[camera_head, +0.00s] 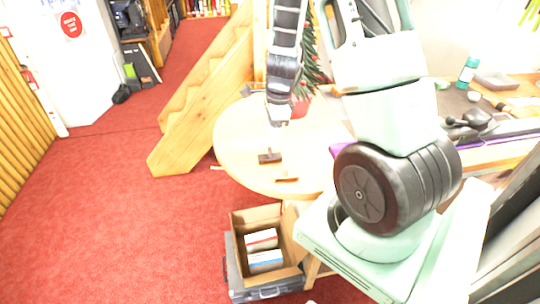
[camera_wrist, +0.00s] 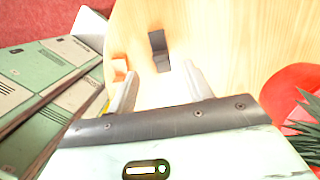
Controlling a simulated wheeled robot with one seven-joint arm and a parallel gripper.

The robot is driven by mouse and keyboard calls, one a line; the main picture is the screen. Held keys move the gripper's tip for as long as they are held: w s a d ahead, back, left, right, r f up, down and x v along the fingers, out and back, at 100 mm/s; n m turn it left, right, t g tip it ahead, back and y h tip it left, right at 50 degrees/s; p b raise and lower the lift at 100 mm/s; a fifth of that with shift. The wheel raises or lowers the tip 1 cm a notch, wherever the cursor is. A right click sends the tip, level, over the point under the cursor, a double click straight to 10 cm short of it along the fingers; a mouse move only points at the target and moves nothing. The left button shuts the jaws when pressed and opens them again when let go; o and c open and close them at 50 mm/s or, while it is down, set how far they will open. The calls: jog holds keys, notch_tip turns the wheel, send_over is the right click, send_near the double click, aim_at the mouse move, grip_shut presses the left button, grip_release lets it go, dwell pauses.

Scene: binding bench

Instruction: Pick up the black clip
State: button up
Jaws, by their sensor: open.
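The black clip (camera_wrist: 158,50) lies on the round wooden table, just beyond my fingertips in the wrist view. It also shows as a small dark piece (camera_head: 269,157) on the table in the head view. My gripper (camera_wrist: 160,85) is open and empty, its two pale fingers apart with bare wood between them. The clip sits ahead of the gap, apart from both fingers. In the head view my gripper (camera_head: 278,118) hangs over the table, behind the clip as seen from the head.
A small orange-brown block (camera_wrist: 120,67) lies by the left finger. The round table (camera_head: 237,135) is otherwise largely clear near the clip. Wooden steps (camera_head: 208,85) are to the left. A plant (camera_wrist: 302,128) is at right.

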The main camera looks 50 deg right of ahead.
aim_at(270, 149)
jog(key=shift+w+a+f+p, duration=0.1)
jog(key=shift+f+p, duration=0.15)
jog(key=shift+f, duration=0.95)
jog(key=shift+w+a+f+p, duration=0.15)
jog(key=shift+f+p, duration=0.1)
jog(key=shift+f, duration=0.9)
jog(key=shift+w+a+f+p, duration=0.1)
jog(key=shift+f+p, duration=0.15)
jog(key=shift+f, duration=0.95)
jog(key=c, duration=1.1)
